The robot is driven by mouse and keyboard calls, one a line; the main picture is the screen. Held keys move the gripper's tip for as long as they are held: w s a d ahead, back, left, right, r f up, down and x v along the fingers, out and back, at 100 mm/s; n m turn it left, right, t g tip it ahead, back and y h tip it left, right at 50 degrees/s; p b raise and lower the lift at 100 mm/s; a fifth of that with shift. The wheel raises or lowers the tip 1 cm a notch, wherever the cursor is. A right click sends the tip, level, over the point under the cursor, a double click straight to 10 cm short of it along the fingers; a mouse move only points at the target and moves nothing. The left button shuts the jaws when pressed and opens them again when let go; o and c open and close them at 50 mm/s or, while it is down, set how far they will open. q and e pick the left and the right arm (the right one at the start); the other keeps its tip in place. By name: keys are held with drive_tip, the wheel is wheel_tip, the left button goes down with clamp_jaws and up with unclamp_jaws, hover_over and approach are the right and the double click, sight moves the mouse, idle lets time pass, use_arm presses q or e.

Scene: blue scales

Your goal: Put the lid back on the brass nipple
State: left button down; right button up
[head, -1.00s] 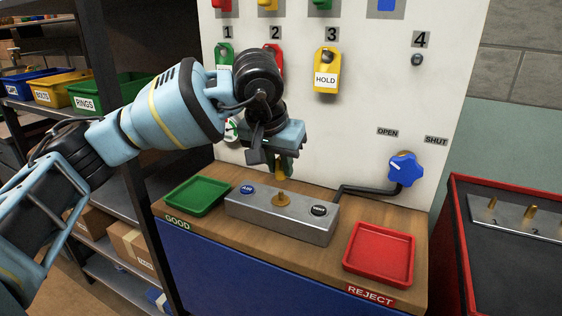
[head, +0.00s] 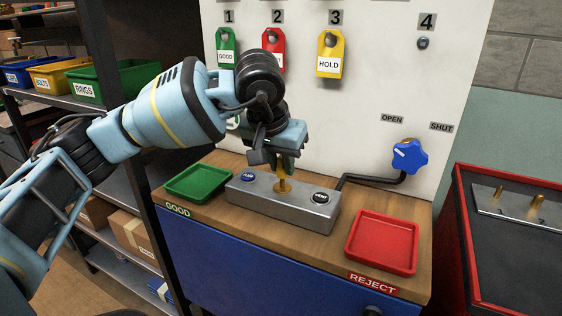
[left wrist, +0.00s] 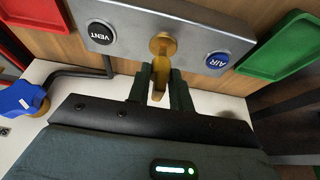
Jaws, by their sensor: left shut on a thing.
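The brass nipple (head: 282,188) stands up from the middle of the grey metal block (head: 314,214); it also shows in the left wrist view (left wrist: 163,43). My left gripper (head: 285,166) is just above it, pointing down. It is shut on a slim brass-coloured piece, seemingly the lid (left wrist: 160,73), which shows between the fingers in the left wrist view. The held piece looks nearly in line with the nipple in the head view. I cannot tell whether the two touch. My right gripper is in neither view.
The block has a blue AIR button (head: 248,177) and a black VENT button (head: 320,197). A green tray (head: 198,183) lies left, a red tray (head: 382,243) right. A blue knob (head: 410,156) sits on the white panel with a dark pipe (head: 372,180) below it.

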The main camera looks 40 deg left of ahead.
use_arm(q)
drive_tip(key=shift+p, duration=0.45)
idle(0.7)
drive_tip(key=shift+f, duration=0.15)
idle(1.0)
drive_tip(key=shift+p, duration=0.45)
idle(0.4)
drive_tip(key=c, duration=1.2)
unclamp_jaws()
drive_tip(key=shift+o, duration=0.6)
drive_tip(key=o, duration=0.4)
